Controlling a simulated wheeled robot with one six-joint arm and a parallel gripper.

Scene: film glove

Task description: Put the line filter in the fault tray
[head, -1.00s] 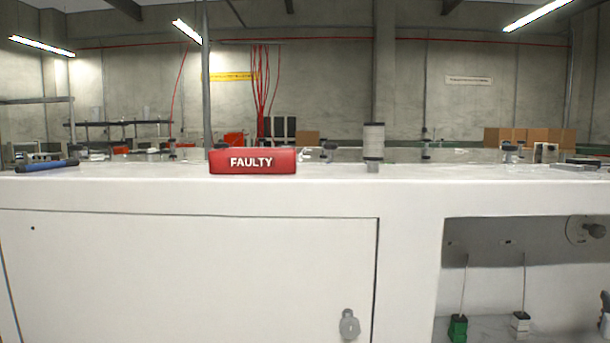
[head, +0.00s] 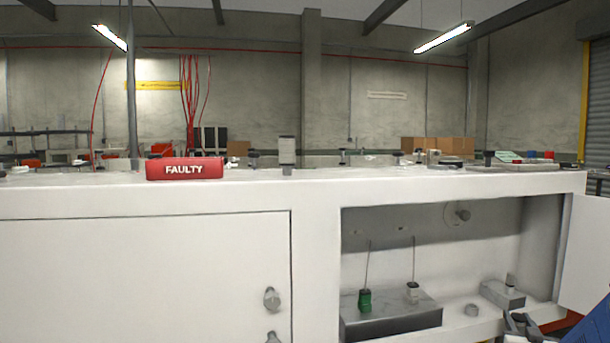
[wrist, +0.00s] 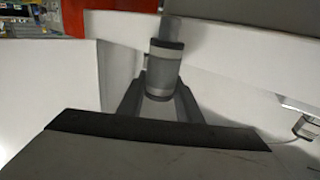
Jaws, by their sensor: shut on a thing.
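My gripper (wrist: 158,105) is shut on a grey cylinder with dark bands (wrist: 165,68), which looks like the line filter, in the wrist view. A narrower grey piece shows beyond its far end. In the head view my gripper (head: 520,324) is low at the right, by the open cabinet bay; what it holds is hard to make out there. The red fault tray (head: 185,169), marked FAULTY, stands on the white bench top at the left, well above and left of my gripper. Its inside is hidden from this low angle.
The open bay holds a grey block (head: 390,318) with a green item (head: 365,300) and a pale item (head: 413,292) on wires. An open door (head: 588,250) bounds it at right.

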